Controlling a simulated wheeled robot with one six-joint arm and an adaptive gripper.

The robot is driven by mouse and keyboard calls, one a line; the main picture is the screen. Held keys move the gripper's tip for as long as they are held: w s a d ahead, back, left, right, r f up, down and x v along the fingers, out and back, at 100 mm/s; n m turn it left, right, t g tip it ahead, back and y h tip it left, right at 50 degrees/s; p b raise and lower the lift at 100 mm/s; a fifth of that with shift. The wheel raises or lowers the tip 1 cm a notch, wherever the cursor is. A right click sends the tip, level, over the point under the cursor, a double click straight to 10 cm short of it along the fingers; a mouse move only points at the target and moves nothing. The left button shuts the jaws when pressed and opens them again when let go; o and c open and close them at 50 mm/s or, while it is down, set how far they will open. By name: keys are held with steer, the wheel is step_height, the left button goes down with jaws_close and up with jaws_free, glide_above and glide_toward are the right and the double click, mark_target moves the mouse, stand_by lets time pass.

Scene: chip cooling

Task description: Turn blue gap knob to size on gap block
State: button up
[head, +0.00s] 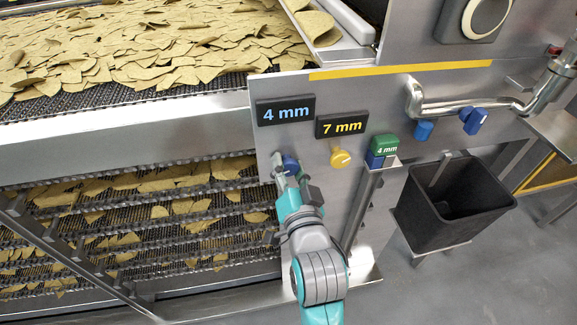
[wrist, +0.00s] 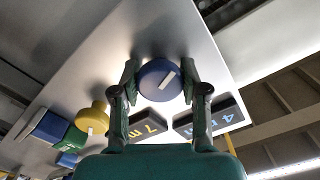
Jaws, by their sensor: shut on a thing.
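The blue gap knob (head: 290,162) is on the steel panel, below a display (head: 285,110) reading "4 mm" in blue. My gripper (head: 292,176) is at the knob and partly hides it in the head view. In the wrist view the knob (wrist: 158,80) sits between the two fingers of my gripper (wrist: 160,75), which are shut on its sides. A white mark on the knob's face is slanted. The gap block (head: 384,148), green above and blue below, reads "4 mm" on its green part.
A yellow knob (head: 340,158) is close to the right, under a display (head: 342,124) reading "7 mm". Further right are a bent steel pipe (head: 470,106), blue fittings (head: 473,121) and a black bin (head: 455,205). Conveyors with chips (head: 130,60) fill the left.

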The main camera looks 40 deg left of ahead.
steer(key=shift+n, duration=0.6)
steer(key=o, duration=1.2)
steer(key=shift+c, duration=0.2)
steer(key=v, duration=1.2)
steer(key=shift+f, duration=0.1)
